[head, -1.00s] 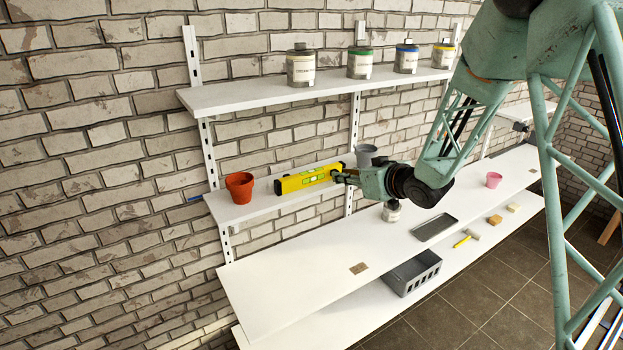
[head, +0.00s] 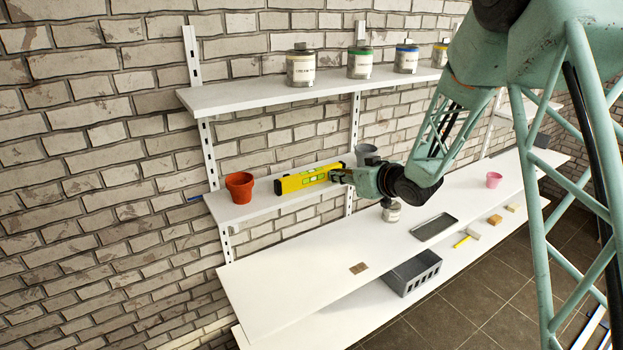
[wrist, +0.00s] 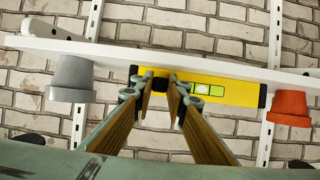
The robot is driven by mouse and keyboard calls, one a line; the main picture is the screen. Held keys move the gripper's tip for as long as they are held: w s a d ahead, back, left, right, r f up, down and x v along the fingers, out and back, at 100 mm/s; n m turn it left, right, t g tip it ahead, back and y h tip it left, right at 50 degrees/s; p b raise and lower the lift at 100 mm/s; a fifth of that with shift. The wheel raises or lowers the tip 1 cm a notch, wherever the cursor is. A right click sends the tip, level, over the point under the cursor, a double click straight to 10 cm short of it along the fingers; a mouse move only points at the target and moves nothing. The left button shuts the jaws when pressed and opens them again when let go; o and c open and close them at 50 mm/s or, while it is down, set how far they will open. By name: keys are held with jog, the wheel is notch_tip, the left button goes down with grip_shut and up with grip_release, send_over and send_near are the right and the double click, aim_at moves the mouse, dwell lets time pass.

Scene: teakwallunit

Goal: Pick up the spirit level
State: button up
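The yellow spirit level (head: 308,179) stands on its long edge on the small middle shelf, and its green vial (wrist: 198,89) shows in the wrist view. My gripper (head: 346,176) is at the level's right end in the head view. In the wrist view my gripper (wrist: 161,78) has two fingers with a gap between them, and yellow of the level (wrist: 237,91) shows in that gap. The fingertips overlap the level in the picture; whether they touch it I cannot tell. The level's right end is partly hidden by my gripper in the head view.
An orange-red pot (head: 239,187) stands just left of the level, and a grey pot (head: 367,153) behind my gripper to the right. Paint tins line the upper shelf (head: 225,95). A tin (head: 391,212), a dark tray (head: 434,227) and a pink pot (head: 494,180) are on the lower shelf.

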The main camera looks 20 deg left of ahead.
jog(key=shift+c, duration=1.4)
jog(key=shift+r, duration=0.15)
jog(key=shift+r, duration=1.75)
jog(key=shift+s+d+f, duration=0.1)
jog(key=shift+s+d, duration=0.1)
jog(key=shift+s, duration=0.15)
jog(key=s+d+r, duration=0.1)
jog(key=s+d, duration=0.6)
jog(key=s, duration=0.6)
jog(key=shift+s+r+b, duration=0.2)
jog(key=shift+s+b, duration=0.05)
jog(key=shift+b, duration=0.05)
jog(key=shift+d, duration=0.1)
